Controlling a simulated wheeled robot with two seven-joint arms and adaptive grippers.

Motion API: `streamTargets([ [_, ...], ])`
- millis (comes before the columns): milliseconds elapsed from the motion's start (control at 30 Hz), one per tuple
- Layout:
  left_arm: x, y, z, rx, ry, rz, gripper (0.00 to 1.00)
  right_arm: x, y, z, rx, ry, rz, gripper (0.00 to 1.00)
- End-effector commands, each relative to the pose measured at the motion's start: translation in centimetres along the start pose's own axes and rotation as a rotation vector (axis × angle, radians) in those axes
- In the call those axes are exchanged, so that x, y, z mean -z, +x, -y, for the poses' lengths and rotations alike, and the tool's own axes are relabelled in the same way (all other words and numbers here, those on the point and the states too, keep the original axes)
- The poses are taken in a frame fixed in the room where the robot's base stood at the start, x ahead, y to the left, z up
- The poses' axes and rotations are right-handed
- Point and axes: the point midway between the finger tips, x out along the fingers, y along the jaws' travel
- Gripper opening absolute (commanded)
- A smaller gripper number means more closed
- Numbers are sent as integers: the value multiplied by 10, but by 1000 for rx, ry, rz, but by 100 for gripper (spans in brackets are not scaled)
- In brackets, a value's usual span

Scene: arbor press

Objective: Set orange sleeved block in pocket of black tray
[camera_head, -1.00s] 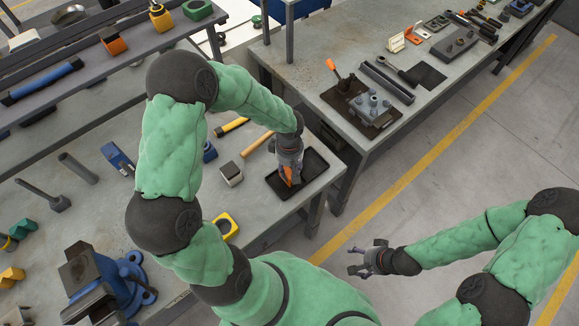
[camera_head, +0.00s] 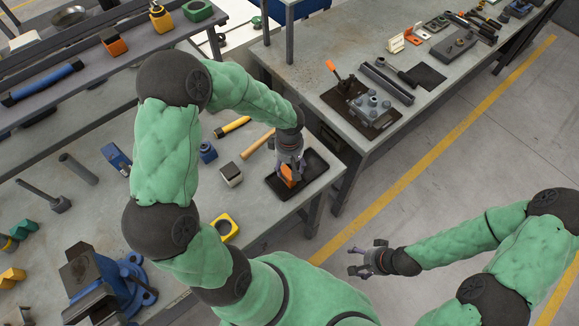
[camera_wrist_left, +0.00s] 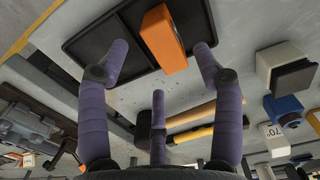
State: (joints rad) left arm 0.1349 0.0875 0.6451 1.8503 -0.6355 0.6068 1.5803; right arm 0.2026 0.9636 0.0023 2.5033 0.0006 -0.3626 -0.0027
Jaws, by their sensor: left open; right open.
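The orange sleeved block (camera_head: 287,176) stands in the black tray (camera_head: 316,163) at the table's near right corner. In the left wrist view the orange block (camera_wrist_left: 164,40) is over the tray floor (camera_wrist_left: 92,42), beside a thin raised line. I cannot tell how fully it is seated in a pocket. My left gripper (camera_head: 287,168) is open above the block. Its purple fingers (camera_wrist_left: 160,62) are spread, with clear gaps to the block. My right gripper (camera_head: 354,260) is open and empty, over the floor away from the table.
Left of the tray are a dark-and-light block (camera_head: 231,174), a wooden-handled hammer (camera_head: 257,144) and a yellow-handled tool (camera_head: 232,126). A yellow part (camera_head: 225,228) lies near the front edge. A blue vise (camera_head: 118,282) is at lower left. A second table stands at right.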

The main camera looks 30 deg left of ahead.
Motion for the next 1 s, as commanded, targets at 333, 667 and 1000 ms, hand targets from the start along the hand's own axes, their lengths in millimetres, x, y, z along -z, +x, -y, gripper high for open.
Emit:
streamTargets([
  [333,0,-72,-1,-3,2,-2,66,0,-8,3,0,0,0,74],
  [667,-4,-92,-1,0,19,11,66,0,-9,3,0,0,0,74],
  [1000,-70,3,-8,-92,365,188,66,0,-9,3,0,0,0,74],
])
